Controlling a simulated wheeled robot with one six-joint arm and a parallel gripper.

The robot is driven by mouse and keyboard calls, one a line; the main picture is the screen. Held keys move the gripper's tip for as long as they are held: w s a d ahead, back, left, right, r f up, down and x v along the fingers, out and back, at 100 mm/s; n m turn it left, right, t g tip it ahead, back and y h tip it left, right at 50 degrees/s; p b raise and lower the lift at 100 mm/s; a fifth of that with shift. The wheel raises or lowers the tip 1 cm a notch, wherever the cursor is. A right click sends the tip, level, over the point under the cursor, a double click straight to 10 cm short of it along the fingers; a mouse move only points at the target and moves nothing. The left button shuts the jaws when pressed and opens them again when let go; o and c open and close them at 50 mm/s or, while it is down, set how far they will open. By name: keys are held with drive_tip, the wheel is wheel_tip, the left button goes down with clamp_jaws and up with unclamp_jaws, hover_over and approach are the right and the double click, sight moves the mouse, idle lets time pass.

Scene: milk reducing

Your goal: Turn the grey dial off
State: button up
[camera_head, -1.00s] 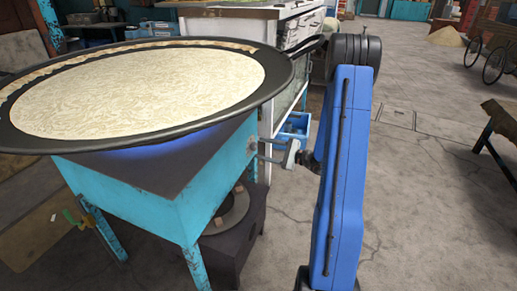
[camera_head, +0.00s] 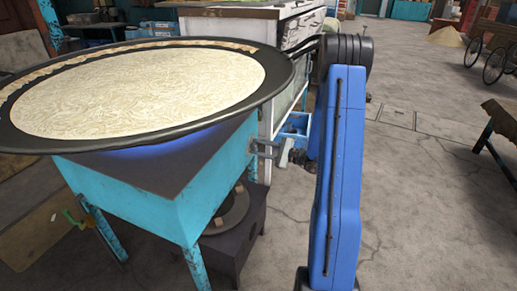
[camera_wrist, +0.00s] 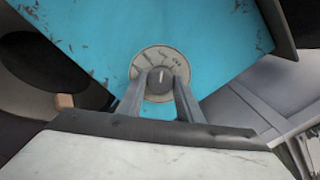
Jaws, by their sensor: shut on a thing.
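The grey dial (camera_wrist: 160,78) is in the upper middle of the wrist view, on a pale round plate with lettering (camera_wrist: 164,58) fixed to the turquoise stove side. A light pointer line on the dial points nearly straight up in that view. My gripper (camera_wrist: 159,84) has one finger on each side of the dial and is shut on it. In the head view my gripper (camera_head: 262,148) reaches the right side of the turquoise stove (camera_head: 215,195); the dial is not visible there.
A wide black pan (camera_head: 150,147) with a pale milk layer (camera_head: 140,95) sits on the stove over a blue flame (camera_head: 150,149). A white counter (camera_head: 270,85) stands behind. A dark table (camera_head: 500,115) is at the far right. The floor between is clear.

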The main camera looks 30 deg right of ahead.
drive_tip(key=shift+m, duration=0.3)
drive_tip(key=m, duration=0.3)
drive_tip(key=shift+m, duration=2.1)
drive_tip(key=o, duration=1.1)
drive_tip(key=shift+s+d, duration=0.1)
drive_tip(key=v, duration=1.7)
drive_tip(key=shift+s+d+f, duration=0.1)
drive_tip(key=shift+s, duration=0.05)
